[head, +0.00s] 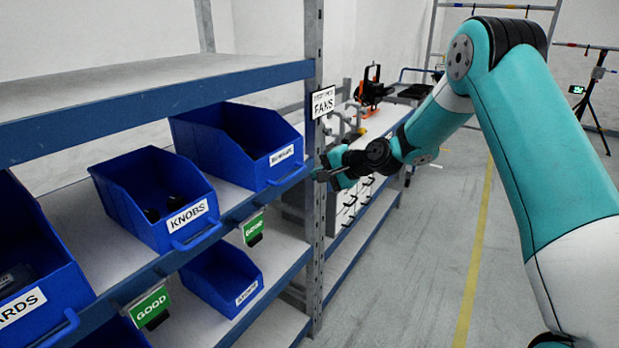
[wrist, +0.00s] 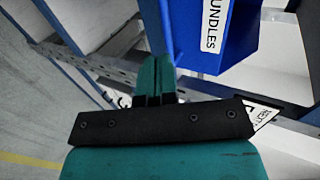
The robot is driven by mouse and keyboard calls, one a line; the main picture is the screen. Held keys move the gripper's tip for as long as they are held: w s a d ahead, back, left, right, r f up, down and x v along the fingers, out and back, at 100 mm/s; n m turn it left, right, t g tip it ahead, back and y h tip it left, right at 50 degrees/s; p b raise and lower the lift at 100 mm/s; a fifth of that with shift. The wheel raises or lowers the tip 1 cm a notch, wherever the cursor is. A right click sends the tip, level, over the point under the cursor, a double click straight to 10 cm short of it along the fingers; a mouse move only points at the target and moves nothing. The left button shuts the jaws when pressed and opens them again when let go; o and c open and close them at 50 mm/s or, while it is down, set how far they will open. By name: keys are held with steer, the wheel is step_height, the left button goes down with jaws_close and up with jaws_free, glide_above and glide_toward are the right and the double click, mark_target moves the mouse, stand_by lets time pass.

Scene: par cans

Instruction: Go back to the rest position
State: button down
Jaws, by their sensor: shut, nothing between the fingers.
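My gripper (head: 318,174) is at the end of my teal arm, beside the metal rack post (head: 316,215) and below the FANS sign (head: 323,102). It is shut with nothing held. In the wrist view its fingers (wrist: 154,70) are together and point toward the rack, just left of a blue bin (wrist: 232,35) whose label ends in "UNDLES". I cannot tell whether the fingers touch the post or the bin.
Blue bins, including the KNOBS bin (head: 150,195) and a bin behind it (head: 235,140), stand on the left rack. Green GOOD tags (head: 150,306) hang from the shelf edge. A workbench (head: 385,118) stands behind my gripper.

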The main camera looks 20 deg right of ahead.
steer(key=d+f+b+v, duration=0.1)
steer(key=v, duration=0.7)
steer(key=s+a+r+n+g, duration=0.3)
steer(key=s+a+n, duration=0.2)
steer(key=s+a, duration=0.3)
steer(key=s+a+r+n+g, duration=0.3)
steer(key=s+a+n, duration=0.1)
steer(key=s+a, duration=0.4)
steer(key=s+n+g+h, duration=0.3)
steer(key=s+n, duration=0.5)
steer(key=s, duration=1.2)
steer(key=shift+a+f+g, duration=0.3)
steer(key=shift+a+g, duration=0.1)
steer(key=shift+a, duration=0.05)
steer(key=shift+s+a+n, duration=0.1)
steer(key=shift+n, duration=0.2)
